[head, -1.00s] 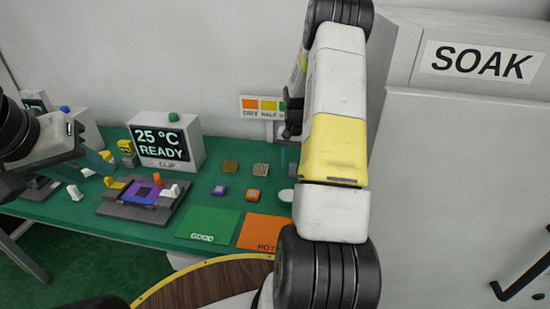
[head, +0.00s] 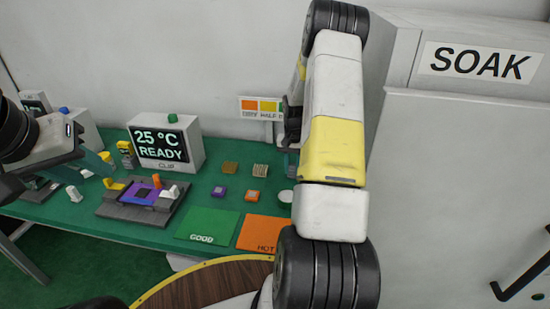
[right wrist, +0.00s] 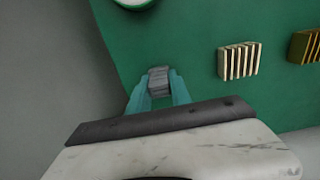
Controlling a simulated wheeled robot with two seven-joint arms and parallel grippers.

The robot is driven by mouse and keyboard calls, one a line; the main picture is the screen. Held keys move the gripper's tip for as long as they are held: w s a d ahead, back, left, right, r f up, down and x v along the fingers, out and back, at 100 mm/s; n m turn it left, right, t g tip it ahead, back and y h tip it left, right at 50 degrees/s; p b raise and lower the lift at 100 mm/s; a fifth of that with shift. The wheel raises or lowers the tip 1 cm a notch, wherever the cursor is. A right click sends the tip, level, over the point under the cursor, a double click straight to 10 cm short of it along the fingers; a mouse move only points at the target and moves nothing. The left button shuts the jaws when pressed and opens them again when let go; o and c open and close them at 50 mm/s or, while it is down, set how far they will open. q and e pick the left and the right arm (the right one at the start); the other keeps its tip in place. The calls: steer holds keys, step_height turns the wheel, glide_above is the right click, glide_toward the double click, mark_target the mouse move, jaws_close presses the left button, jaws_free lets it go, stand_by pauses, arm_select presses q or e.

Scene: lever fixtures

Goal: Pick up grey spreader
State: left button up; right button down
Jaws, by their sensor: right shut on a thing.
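The grey spreader (right wrist: 159,82) is a small ridged grey block. In the right wrist view it sits between the teal fingertips of my right gripper (right wrist: 158,92), which is shut on it over the green table. I cannot tell whether it touches the table.
A ribbed tan block (right wrist: 239,61) and a brown-gold block (right wrist: 305,46) lie to the right of the spreader. A white round dish (right wrist: 133,2) is beyond it. A grey cabinet marked SOAK (head: 480,62) stands at the right. Green (head: 208,225) and orange (head: 262,232) mats lie in front.

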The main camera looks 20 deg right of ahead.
mark_target(293, 164)
steer(key=shift+r, duration=0.1)
step_height(293, 164, up, 3)
steer(key=shift+r, duration=0.2)
steer(key=s+a, duration=0.3)
steer(key=s, duration=0.1)
steer(key=s+a+r, duration=0.1)
steer(key=s+a, duration=0.6)
steer(key=s, duration=0.1)
steer(key=shift+s+a+r, duration=0.1)
steer(key=shift+a+r, duration=0.1)
steer(key=c, duration=2)
jaws_free()
jaws_close()
